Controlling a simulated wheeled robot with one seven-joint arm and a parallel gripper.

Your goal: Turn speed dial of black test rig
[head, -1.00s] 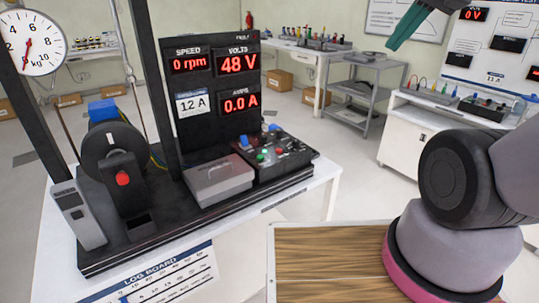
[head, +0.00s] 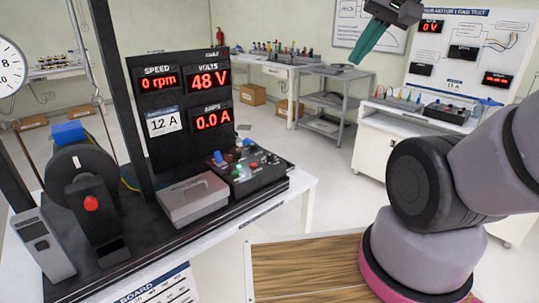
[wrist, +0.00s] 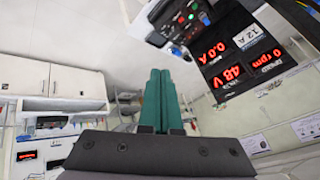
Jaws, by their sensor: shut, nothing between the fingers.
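The black test rig (head: 112,238) stands on a white table at the left of the head view. Its display panel reads 0 rpm, 48 V and 0.0 A. A black control box (head: 250,170) with several coloured knobs, buttons and a blue lever sits at the rig's right end; I cannot tell which knob is the speed dial. The control box also shows at the top of the wrist view (wrist: 178,22). My gripper (head: 368,38) has green fingers and is raised at the top of the head view, apart from the rig. In the wrist view its fingers (wrist: 161,78) are together and empty.
A grey lidded box (head: 194,200) sits left of the control box. A motor with a red button (head: 91,203) is further left. A second, white test rig (head: 462,60) stands at the back right, with a grey shelf cart (head: 325,100) nearby. Floor between is clear.

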